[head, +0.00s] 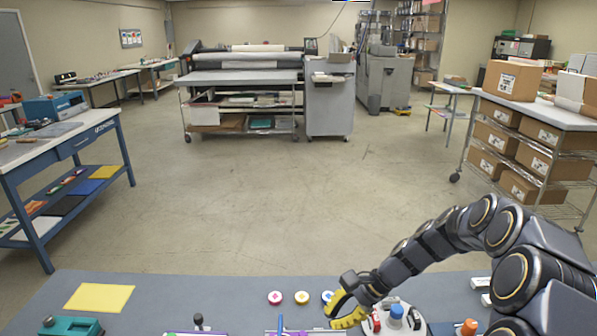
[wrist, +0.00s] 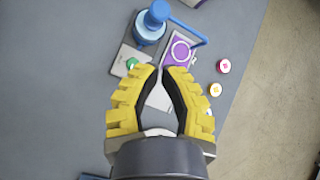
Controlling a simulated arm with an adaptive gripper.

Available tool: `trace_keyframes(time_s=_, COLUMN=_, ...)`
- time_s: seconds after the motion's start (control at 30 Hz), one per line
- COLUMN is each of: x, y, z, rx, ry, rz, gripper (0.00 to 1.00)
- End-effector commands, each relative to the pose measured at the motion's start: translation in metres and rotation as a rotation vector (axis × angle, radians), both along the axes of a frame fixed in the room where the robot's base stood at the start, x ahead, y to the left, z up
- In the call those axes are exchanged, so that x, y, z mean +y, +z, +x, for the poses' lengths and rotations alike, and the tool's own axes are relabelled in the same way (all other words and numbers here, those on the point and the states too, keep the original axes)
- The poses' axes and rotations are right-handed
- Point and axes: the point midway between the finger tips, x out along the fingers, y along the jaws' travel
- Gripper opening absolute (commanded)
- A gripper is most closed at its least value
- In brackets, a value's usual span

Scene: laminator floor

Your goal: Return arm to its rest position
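My gripper (head: 330,318) hangs low over the near grey table, at the lower middle-right of the head view. In the wrist view its two yellow fingers (wrist: 164,70) curve toward each other. Their tips are close, with a narrow gap between them. I see nothing held between the black inner pads. My dark arm reaches in from the right, bent, with the gripper at its lower left end.
On the near table are a yellow sheet (head: 99,297), a teal device (head: 72,326), a red-and-white round piece (head: 275,298), a yellow one (head: 302,297), a blue-topped item (head: 396,314) and an orange one (head: 467,326). Open floor lies beyond.

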Motion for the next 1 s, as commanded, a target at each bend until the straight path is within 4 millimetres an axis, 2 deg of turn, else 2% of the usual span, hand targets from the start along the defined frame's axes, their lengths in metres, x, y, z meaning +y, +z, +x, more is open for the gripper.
trace_keyframes(time_s=0.03, x=0.011, y=0.019, z=-0.016, rx=-0.041, ry=0.086, rz=-0.019, gripper=0.0)
trace_keyframes(time_s=0.2, x=0.029, y=0.06, z=-0.07, rx=-0.157, ry=0.358, rz=-0.102, gripper=0.0)
trace_keyframes(time_s=0.4, x=0.029, y=0.089, z=-0.142, rx=-0.256, ry=0.652, rz=-0.222, gripper=0.0)
trace_keyframes(time_s=0.7, x=-0.003, y=0.104, z=-0.242, rx=-0.33, ry=1.002, rz=-0.419, gripper=0.0)
trace_keyframes(time_s=0.9, x=-0.023, y=0.103, z=-0.28, rx=-0.335, ry=1.119, rz=-0.495, gripper=0.0)
trace_keyframes(time_s=1.0, x=-0.027, y=0.103, z=-0.287, rx=-0.335, ry=1.142, rz=-0.509, gripper=0.0)
